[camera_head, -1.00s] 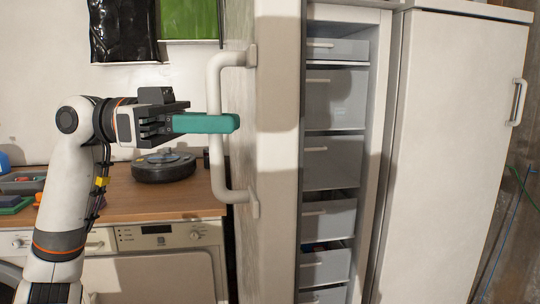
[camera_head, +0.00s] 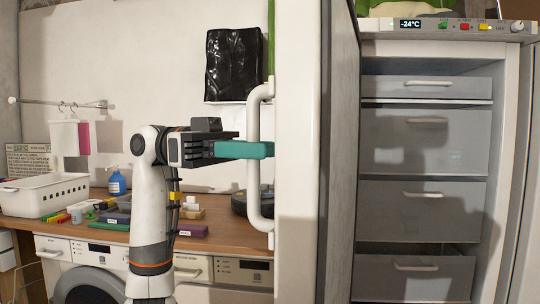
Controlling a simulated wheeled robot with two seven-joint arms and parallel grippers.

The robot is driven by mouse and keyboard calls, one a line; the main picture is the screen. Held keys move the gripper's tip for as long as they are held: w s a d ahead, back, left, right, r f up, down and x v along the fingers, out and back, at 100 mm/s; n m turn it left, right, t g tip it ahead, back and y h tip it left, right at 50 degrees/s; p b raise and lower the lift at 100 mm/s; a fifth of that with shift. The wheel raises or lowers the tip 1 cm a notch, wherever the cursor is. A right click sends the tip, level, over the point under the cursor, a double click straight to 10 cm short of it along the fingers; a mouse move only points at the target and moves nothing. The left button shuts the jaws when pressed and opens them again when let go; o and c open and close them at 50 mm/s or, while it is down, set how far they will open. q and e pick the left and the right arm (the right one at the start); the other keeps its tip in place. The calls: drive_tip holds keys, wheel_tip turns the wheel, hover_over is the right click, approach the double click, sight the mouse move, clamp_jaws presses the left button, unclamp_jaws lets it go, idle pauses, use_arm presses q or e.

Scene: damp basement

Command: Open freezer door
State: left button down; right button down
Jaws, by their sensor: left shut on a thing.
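The freezer (camera_head: 510,150) stands at the right with its door (camera_head: 298,150) swung open, seen nearly edge-on. The grey inner side of the door faces the freezer's drawers. A white vertical bar handle (camera_head: 253,205) is on the door's outer face, at the left. My left gripper (camera_head: 258,150) is shut on this handle at mid-height, with its teal finger crossing in front of the bar. The far finger is hidden. My right gripper is not in view.
Several grey drawers (camera_head: 424,145) sit inside the freezer, under a panel reading -24°C (camera_head: 411,23). At the left, a wooden worktop (camera_head: 225,235) holds a white basket (camera_head: 45,193), a blue bottle (camera_head: 117,183) and small coloured items, above a washing machine (camera_head: 95,285).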

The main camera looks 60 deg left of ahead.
use_arm(q)
drive_tip(key=shift+s+a, duration=0.2)
drive_tip(key=shift+a, duration=0.25)
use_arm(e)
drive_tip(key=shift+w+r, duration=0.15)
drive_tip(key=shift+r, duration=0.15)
use_arm(q)
drive_tip(key=c, duration=1.4)
unclamp_jaws()
drive_tip(key=shift+w, duration=0.1)
drive_tip(key=shift+d, duration=0.1)
drive_tip(key=v, duration=1.2)
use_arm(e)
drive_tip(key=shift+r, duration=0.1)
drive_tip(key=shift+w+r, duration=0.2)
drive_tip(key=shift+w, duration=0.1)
